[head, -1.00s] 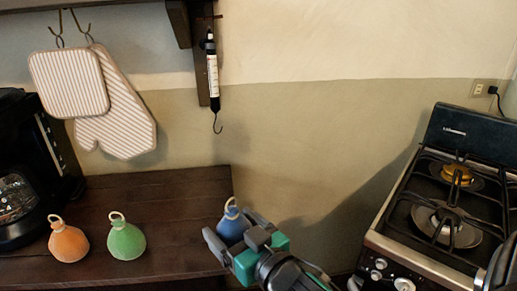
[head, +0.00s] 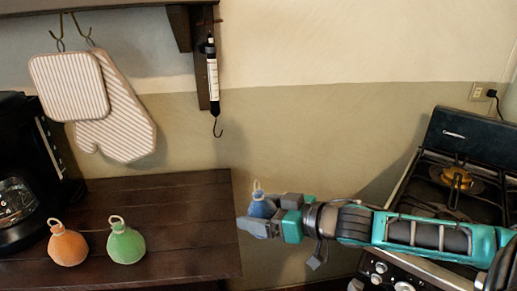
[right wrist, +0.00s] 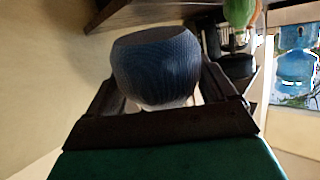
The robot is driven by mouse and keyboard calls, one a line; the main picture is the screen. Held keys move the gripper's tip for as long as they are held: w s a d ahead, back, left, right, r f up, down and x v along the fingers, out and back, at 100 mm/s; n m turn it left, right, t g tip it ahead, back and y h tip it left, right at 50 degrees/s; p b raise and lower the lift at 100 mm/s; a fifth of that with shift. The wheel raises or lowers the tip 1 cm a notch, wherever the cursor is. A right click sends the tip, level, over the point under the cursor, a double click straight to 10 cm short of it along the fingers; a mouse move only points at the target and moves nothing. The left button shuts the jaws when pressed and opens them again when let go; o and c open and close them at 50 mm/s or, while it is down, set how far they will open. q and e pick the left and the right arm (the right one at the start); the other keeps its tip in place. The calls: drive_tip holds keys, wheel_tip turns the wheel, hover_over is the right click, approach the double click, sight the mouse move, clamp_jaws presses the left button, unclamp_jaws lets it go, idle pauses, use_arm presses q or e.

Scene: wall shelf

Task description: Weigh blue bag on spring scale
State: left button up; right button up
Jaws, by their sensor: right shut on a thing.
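The blue bag (head: 262,207) with a loop on top is held in my right gripper (head: 258,218), which is shut on it just off the right edge of the table. In the right wrist view the blue bag (right wrist: 157,62) sits between the two fingers. The spring scale (head: 212,75) hangs from the shelf bracket, with its empty hook (head: 218,127) above and to the left of the bag. An orange bag (head: 68,246) and a green bag (head: 126,243) stand on the table. My left gripper is not in view.
The dark wooden table (head: 185,215) is clear on its right half. A coffee maker (head: 25,165) stands at the left. A pot holder (head: 69,86) and an oven mitt (head: 120,115) hang from hooks. A stove (head: 470,150) stands at the right, behind my right arm.

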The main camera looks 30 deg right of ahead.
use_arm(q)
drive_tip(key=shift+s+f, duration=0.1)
use_arm(e)
drive_tip(key=w+d+f+g, duration=0.1)
drive_tip(key=w+d+f, duration=0.1)
drive_tip(key=d, duration=0.4)
drive_tip(key=shift+w, duration=0.85)
